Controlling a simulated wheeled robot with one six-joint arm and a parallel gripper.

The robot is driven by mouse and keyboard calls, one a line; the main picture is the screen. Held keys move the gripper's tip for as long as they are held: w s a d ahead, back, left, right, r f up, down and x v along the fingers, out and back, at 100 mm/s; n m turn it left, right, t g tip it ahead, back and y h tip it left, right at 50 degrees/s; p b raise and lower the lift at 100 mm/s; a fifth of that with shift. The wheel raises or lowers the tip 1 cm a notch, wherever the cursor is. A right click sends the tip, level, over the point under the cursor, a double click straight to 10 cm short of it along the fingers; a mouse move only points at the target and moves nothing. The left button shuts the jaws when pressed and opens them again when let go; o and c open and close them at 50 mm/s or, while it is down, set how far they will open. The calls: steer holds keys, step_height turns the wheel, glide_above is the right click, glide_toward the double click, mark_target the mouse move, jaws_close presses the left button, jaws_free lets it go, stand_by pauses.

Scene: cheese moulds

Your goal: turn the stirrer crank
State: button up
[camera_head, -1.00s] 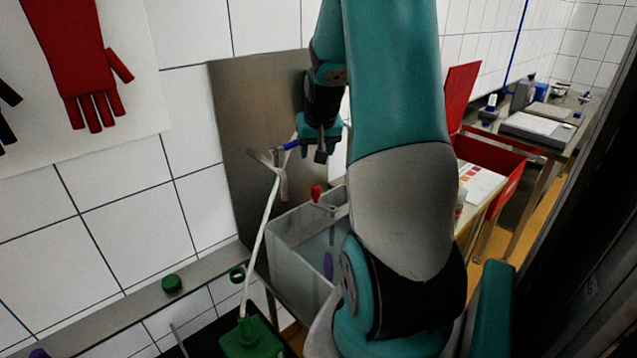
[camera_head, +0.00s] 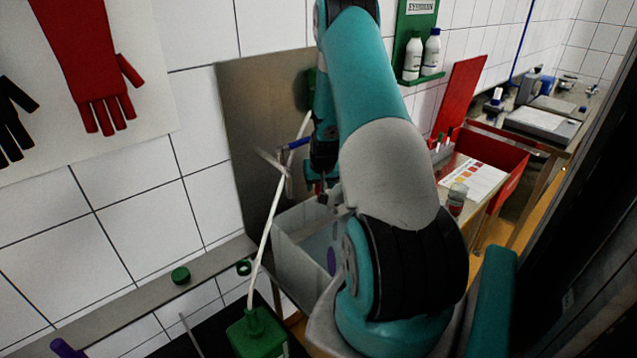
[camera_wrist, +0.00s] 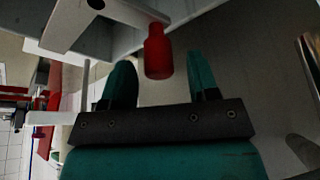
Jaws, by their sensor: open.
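The crank's red handle (camera_wrist: 158,52) shows in the wrist view, fixed to a pale grey arm (camera_wrist: 105,12) at the top. My gripper (camera_wrist: 160,72) is open, with one teal finger on each side of the handle in the picture. Gaps show between the handle and both fingers, and I cannot tell how deep it sits between them. In the head view my gripper (camera_head: 323,196) is low over the grey tub (camera_head: 300,262). My arm hides much of the tub, and the handle is mostly hidden there.
A steel panel (camera_head: 245,130) stands behind the tub. A white hose (camera_head: 265,235) runs down from a blue-ended pipe to a green block (camera_head: 256,335). A table with a colour chart (camera_head: 474,178) and a small jar (camera_head: 457,198) is to the right.

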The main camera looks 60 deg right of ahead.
steer(key=shift+w+d+f, duration=0.15)
steer(key=shift+f, duration=0.35)
jaws_close()
steer(key=shift+a, duration=0.25)
steer(key=shift+d, duration=0.15)
steer(key=shift+d, duration=0.2)
